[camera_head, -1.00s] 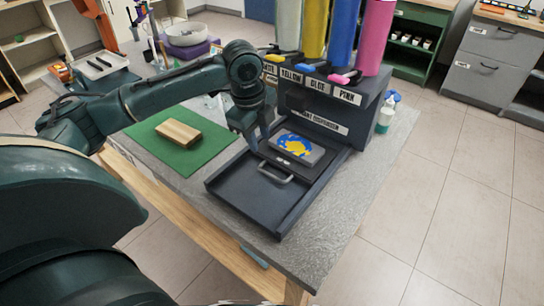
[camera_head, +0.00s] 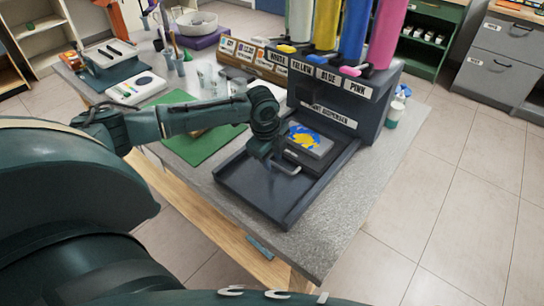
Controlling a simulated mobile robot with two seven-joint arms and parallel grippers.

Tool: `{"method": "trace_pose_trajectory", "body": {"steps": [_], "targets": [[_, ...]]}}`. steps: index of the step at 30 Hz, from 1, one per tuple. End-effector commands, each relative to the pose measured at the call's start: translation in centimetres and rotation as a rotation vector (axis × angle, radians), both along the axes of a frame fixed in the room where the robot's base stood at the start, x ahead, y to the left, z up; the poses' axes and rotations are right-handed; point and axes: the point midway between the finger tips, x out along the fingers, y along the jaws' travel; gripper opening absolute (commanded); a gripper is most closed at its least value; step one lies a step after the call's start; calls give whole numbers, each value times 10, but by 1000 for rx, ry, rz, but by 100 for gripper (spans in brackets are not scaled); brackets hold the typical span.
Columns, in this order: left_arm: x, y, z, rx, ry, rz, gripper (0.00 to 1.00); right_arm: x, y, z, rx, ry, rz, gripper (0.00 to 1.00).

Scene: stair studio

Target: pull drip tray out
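The drip tray (camera_head: 300,157) is a dark slab with a grey handle (camera_head: 287,168) on its front. It sits in a dark shallow frame (camera_head: 262,192) under the paint dispenser (camera_head: 335,105). A grey plate with blue and yellow paint (camera_head: 309,142) lies on top of it. My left gripper (camera_head: 267,156) points down just left of the handle, over the frame. Its fingers are dark and small, so I cannot tell whether they are open or touching the handle. My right gripper is not in view.
A green mat (camera_head: 205,149) lies left of the frame, partly behind my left arm. A bottle (camera_head: 393,112) stands right of the dispenser. Tools and cups crowd the table's far left. The grey tabletop (camera_head: 330,205) is clear along the front right.

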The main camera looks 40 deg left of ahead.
Motion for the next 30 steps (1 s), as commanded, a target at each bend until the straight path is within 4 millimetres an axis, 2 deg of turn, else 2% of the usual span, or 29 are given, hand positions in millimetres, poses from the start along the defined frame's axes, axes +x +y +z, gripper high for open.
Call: {"method": "trace_pose_trajectory", "body": {"steps": [7,18,30], "targets": [[0,0,-1,0,0,0,31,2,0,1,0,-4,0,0],[0,0,0,0,0,0,0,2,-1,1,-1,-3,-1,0],[0,0,0,0,0,0,0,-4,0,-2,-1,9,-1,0]]}}
